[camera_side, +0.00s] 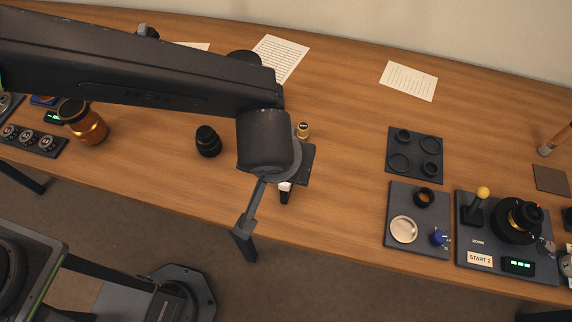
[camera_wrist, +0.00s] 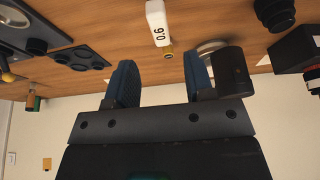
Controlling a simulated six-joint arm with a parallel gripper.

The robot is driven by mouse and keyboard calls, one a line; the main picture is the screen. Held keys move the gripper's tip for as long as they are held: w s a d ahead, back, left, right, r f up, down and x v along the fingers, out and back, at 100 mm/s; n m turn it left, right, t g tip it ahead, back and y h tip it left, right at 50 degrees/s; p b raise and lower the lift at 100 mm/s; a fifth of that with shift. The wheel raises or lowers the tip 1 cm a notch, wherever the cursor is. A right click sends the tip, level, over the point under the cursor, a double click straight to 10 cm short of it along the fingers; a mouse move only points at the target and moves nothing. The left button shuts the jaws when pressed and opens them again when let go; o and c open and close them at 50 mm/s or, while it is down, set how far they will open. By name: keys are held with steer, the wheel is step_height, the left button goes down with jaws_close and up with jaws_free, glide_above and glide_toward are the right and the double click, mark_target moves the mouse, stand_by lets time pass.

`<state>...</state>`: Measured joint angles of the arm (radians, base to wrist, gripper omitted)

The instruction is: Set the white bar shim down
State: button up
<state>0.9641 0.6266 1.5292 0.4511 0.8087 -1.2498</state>
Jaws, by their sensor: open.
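The white bar shim (camera_wrist: 156,22), marked 0.6, shows in the wrist view just beyond the fingertips, in line with the gap between them. In the side view a small white patch (camera_side: 285,186) shows below my wrist, and I cannot tell whether it is the shim. My gripper (camera_wrist: 160,72) is open, with a clear gap between its two blue-lined fingers and nothing between them. In the side view my arm hides most of the gripper. Whether the shim rests on the bench is not clear.
A dark plate (camera_side: 307,160) lies partly under my wrist, with a small brass-coloured piece (camera_side: 303,130) behind it. A black lens part (camera_side: 208,141) stands to the left. Dark trays (camera_side: 392,215) with round parts are to the right. Bare wood (camera_side: 345,150) lies between.

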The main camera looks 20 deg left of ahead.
steer(key=w+a+r, duration=0.1)
steer(key=a+r, duration=0.7)
steer(key=a, duration=0.3)
steer(key=a+r, duration=0.7)
steer(key=a, duration=0.5)
steer(key=s+a+t, duration=0.1)
steer(key=s+a, duration=1)
steer(key=a, duration=0.3)
steer(key=shift+r, duration=0.45)
